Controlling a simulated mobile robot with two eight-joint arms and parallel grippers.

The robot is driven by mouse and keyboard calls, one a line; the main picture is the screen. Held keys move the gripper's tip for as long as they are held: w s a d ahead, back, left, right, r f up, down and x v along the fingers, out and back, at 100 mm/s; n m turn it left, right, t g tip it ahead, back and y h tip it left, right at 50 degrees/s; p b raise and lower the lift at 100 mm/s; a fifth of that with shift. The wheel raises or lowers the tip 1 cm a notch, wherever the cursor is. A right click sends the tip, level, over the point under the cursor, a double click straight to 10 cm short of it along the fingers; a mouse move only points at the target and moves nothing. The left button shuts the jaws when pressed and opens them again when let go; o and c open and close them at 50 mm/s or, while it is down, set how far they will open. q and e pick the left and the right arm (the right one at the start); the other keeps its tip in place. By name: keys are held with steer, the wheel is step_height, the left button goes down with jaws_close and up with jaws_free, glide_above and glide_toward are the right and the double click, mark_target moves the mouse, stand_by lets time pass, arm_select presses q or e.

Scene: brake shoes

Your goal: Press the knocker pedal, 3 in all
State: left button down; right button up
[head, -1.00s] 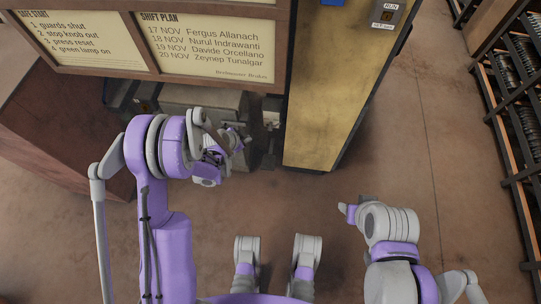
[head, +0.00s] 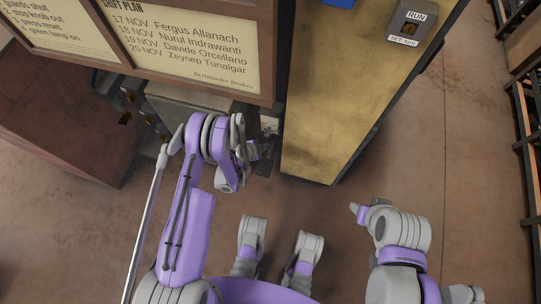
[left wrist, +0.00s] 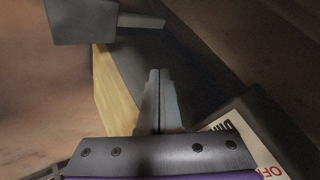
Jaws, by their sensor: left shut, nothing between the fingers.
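My left gripper (head: 262,150) reaches into the gap between the grey machine and the yellow cabinet, low down. In the left wrist view its two fingers (left wrist: 158,85) are shut together with nothing between them, pointing over a dark surface (left wrist: 180,62). I cannot clearly make out the knocker pedal. A small dark part (head: 266,168) beside the left gripper in the head view may belong to it, but the arm partly covers that spot. My right gripper (head: 357,211) is over open floor at the right, too small and turned to judge its jaws.
The yellow cabinet (head: 325,110) with a RUN switch (head: 411,20) stands right of the left gripper. A shift plan board (head: 190,50) overhangs the grey machine (head: 185,102). A brown block (head: 70,125) is at left. A rack (head: 528,130) lines the right edge. Floor between is clear.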

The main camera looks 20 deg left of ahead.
arm_select(q)
steer(key=shift+f, duration=0.1)
steer(key=b, duration=0.3)
glide_above(265, 160)
steer(key=f, duration=0.6)
steer(key=shift+w+f, duration=0.15)
steer(key=shift+w, duration=0.05)
steer(key=shift+f+p, duration=0.15)
steer(key=shift+p, duration=0.35)
steer(key=shift+s+f+p, duration=0.1)
steer(key=shift+f+p, duration=0.5)
steer(key=shift+f, duration=0.35)
steer(key=shift+f, duration=0.15)
stand_by(0.5)
steer(key=shift+f+b, duration=0.3)
steer(key=shift+b, duration=0.25)
